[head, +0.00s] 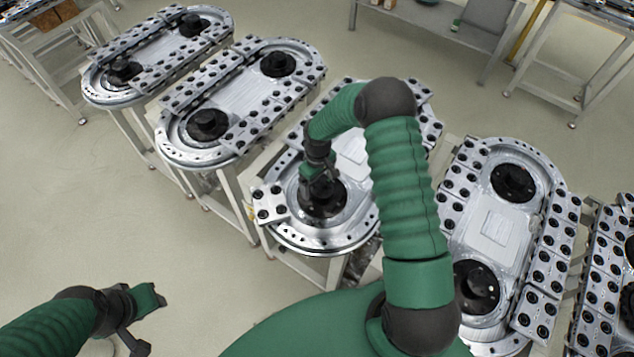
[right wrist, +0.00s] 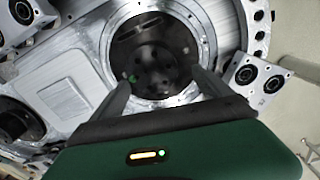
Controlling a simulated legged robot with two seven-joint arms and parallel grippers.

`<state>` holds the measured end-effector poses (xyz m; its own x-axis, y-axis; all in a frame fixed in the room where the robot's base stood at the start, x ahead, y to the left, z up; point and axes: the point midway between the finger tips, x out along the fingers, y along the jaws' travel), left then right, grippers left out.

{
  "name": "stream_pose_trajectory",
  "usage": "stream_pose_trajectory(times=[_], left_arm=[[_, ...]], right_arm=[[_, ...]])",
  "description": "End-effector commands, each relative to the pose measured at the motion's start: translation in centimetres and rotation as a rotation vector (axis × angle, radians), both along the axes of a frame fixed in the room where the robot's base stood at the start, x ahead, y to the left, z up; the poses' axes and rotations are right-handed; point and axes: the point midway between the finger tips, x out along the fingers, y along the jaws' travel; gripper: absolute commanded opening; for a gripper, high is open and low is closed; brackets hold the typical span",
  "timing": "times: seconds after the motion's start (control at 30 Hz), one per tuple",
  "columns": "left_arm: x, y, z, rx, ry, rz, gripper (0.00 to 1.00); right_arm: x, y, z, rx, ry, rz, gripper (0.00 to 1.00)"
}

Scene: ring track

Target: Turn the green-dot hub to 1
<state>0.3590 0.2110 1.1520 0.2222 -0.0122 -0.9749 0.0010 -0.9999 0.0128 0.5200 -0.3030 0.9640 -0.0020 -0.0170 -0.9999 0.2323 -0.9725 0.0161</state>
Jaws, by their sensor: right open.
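The green-dot hub (right wrist: 160,58) is a dark round hub in a bright metal ring; its small green dot (right wrist: 132,79) shows at its lower left in the right wrist view. In the head view the hub (head: 325,205) sits at the near end of the middle ring track (head: 352,236). My right gripper (right wrist: 158,84) is open, its two fingers on either side of the hub's near part; I cannot tell whether they touch it. In the head view the right gripper (head: 318,180) is over the hub and hides part of it. My left gripper (head: 150,322) is open and empty at the lower left. No number 1 is readable.
Other ring tracks stand on both sides, one to the left (head: 225,90) and one to the right (head: 500,235), each with dark hubs. A carriage block (head: 270,203) sits on the track beside the hub. The floor at the left is clear.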

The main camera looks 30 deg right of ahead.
Motion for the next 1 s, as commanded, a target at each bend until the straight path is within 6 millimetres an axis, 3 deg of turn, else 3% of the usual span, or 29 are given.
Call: stream_pose_trajectory(times=[0.13,0.37,0.83,1.0], left_arm=[[0.0,0.0,0.2,0.000,0.000,-0.001,0.36],[0.0,0.0,0.1,0.000,0.000,-0.001,0.36],[0.0,0.0,0.2,0.000,0.000,0.000,0.36],[0.0,0.0,0.2,0.000,0.000,-0.001,0.36]], right_arm=[[-0.5,-0.2,-1.9,0.009,0.008,-0.002,0.94],[-0.3,-0.1,-2.0,0.007,0.009,-0.002,0.94],[-0.2,0.1,-1.6,0.004,0.002,-0.001,0.33],[-0.2,0.3,-1.6,0.006,0.002,0.000,0.31]])
